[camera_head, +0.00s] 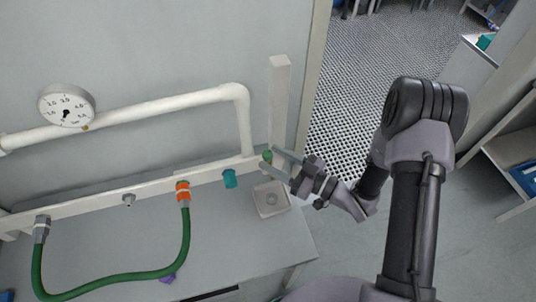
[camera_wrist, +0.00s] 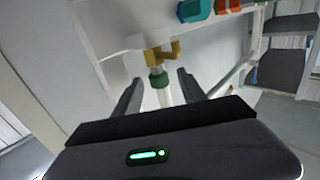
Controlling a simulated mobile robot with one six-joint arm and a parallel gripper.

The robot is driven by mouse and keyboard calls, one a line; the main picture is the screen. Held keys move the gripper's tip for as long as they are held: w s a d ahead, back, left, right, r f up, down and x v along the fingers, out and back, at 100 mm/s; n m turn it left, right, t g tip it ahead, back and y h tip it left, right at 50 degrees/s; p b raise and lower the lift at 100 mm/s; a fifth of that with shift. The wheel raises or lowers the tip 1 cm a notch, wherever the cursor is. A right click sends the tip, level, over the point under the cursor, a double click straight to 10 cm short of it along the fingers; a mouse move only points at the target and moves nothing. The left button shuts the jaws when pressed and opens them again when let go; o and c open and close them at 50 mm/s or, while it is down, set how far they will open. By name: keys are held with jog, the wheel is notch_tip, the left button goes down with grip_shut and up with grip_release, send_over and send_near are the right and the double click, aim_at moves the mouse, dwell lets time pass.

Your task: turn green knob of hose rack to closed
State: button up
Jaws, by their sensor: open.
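The green knob (camera_head: 267,155) sits at the right end of the white hose rack (camera_head: 145,188), beside a white upright post. In the wrist view the green knob (camera_wrist: 159,82) is a dark green ring next to a brass fitting (camera_wrist: 162,54), with a pale stem below it. My gripper (camera_head: 269,160) comes in from the right, its fingertips at the knob. In the wrist view my gripper (camera_wrist: 159,77) is open, one finger on each side of the knob, with gaps visible. I cannot tell the knob's setting.
A green hose (camera_head: 120,276) hangs from the rack between a grey coupling (camera_head: 41,229) and an orange coupling (camera_head: 183,193). A teal fitting (camera_head: 229,178) is just left of the knob. A gauge (camera_head: 67,105) and white pipe (camera_head: 165,103) are above. A pale square block (camera_head: 271,199) stands below.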

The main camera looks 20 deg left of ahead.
jog(key=shift+x, duration=1.2)
jog(key=shift+c, duration=0.2)
grip_shut()
